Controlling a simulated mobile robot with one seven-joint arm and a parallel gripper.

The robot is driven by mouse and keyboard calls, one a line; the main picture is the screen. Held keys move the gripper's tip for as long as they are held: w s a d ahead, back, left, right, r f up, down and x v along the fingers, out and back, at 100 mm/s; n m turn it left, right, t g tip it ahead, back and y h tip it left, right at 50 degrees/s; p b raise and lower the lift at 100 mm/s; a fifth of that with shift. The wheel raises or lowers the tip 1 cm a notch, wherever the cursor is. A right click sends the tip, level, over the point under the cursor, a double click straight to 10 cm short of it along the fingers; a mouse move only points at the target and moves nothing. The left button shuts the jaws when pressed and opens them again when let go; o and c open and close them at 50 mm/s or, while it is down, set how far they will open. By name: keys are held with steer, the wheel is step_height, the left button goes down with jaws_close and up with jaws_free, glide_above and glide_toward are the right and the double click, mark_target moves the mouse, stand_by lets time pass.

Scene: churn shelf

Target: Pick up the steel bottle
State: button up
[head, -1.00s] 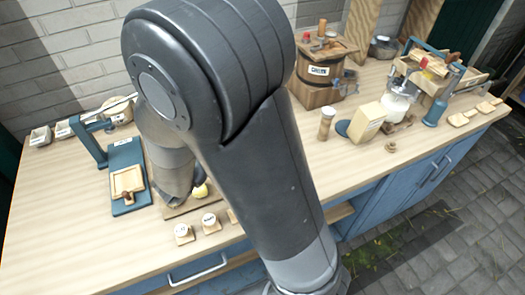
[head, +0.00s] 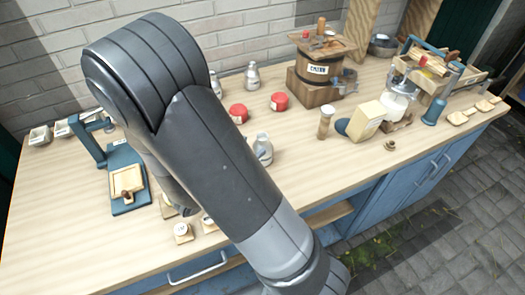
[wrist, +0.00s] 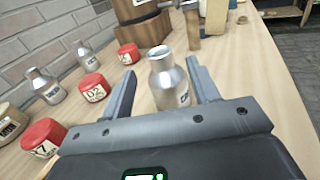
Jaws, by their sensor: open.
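A steel bottle (wrist: 167,82) with a narrow neck and a partly hidden label stands upright, framed between the two fingers of my gripper (wrist: 160,86) in the wrist view. The fingers are apart and I see no grip on it; its exact depth relative to the fingertips is unclear. In the head view this appears to be the bottle (head: 263,150) just right of my arm, partly covered by it. There my gripper is hidden behind my arm. Two similar steel bottles stand further back: one (wrist: 45,86) at left and one (wrist: 86,56) beyond it.
Red-lidded jars (wrist: 95,88) and (wrist: 128,54) stand left of the framed bottle, with another (wrist: 43,136) nearer. A wooden shaker (head: 326,122) and a cream box (head: 368,121) stand to the right. The wooden churn (head: 318,72) is behind. Bare counter lies in front of the bottle.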

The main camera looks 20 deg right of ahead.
mark_target(259, 141)
steer(key=x, duration=0.6)
jaws_close()
stand_by(0.5)
